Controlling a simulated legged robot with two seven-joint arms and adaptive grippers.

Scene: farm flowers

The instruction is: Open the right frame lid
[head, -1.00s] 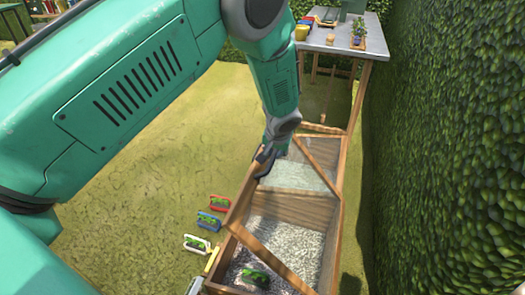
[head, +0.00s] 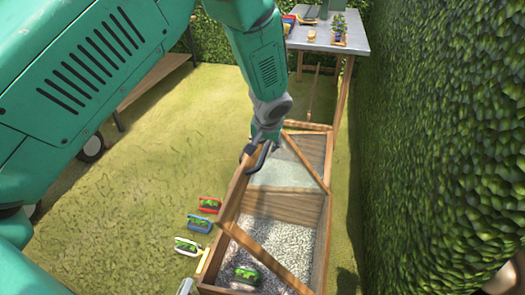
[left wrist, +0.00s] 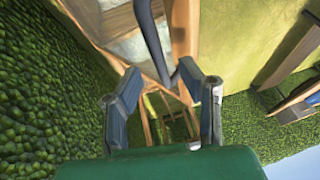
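A long wooden frame box (head: 234,203) runs away from me, with a near gravel-floored part and a far part with a pale, glassy surface (head: 281,174). One slanting wooden bar (head: 263,258) crosses the near part and another (head: 304,160) crosses the far part. My left gripper (head: 258,152) is at the left rim of the far part. In the left wrist view its two fingers (left wrist: 163,104) are apart, with a dark curved bar (left wrist: 152,40) beyond them. I cannot tell whether they touch it.
Small red (head: 209,205), blue (head: 199,223) and white (head: 188,246) plant carriers stand on the grass left of the box. A potted plant (head: 245,274) is in the near part. A grey table (head: 327,42) stands beyond; a hedge (head: 440,130) closes the right side.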

